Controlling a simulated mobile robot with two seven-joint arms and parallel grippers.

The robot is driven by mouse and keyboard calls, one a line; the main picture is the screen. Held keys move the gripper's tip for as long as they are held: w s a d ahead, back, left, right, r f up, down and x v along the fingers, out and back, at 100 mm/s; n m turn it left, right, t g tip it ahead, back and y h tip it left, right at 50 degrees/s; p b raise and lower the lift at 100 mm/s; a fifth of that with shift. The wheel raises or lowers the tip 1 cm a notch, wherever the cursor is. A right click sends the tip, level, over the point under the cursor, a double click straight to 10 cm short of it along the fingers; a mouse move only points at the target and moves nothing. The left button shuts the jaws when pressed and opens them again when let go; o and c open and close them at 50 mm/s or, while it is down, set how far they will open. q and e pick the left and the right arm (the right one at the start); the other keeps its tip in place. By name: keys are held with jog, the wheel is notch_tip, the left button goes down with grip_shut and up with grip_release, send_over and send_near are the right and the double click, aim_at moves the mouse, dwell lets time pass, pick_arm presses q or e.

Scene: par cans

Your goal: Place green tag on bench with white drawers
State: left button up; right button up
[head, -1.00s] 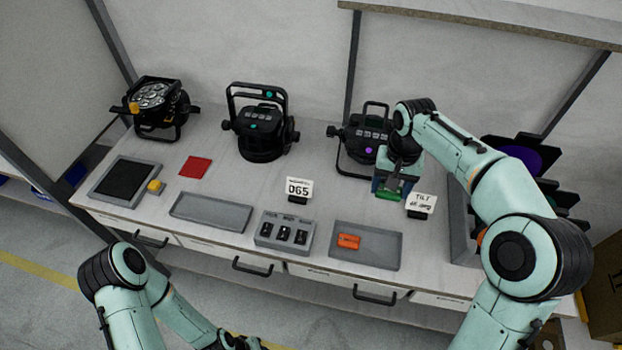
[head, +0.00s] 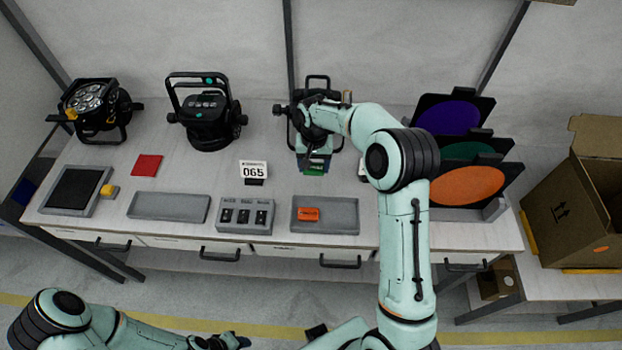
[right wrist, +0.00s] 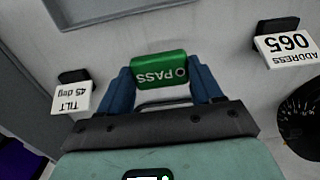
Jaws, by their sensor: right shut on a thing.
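The green tag (right wrist: 160,72), marked PASS, is between the blue fingers of my right gripper (right wrist: 163,85) in the right wrist view. In the head view the green tag (head: 315,170) shows just below my right gripper (head: 316,163), over the back middle of the bench with white drawers (head: 285,205). I cannot tell whether the tag touches the bench top. My left gripper (head: 222,342) is low at the bottom edge, in front of the bench; its fingers are too unclear to judge.
The 065 card (head: 254,170) and the tilt card (right wrist: 72,95) stand on either side of the tag. A tray (head: 340,213) holds an orange tag (head: 308,214). Several black lamps stand at the back. Colour filters (head: 467,185) and a cardboard box (head: 570,210) are right.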

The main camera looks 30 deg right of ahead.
aim_at(314, 167)
notch_tip(314, 167, down, 4)
jog(key=shift+w+r, duration=0.1)
jog(key=shift+w, duration=0.05)
jog(key=shift+f, duration=2.15)
jog(key=shift+f, duration=0.2)
jog(key=o, duration=1)
jog(key=shift+r, duration=0.1)
notch_tip(314, 167, up, 12)
jog(key=shift+r, duration=0.15)
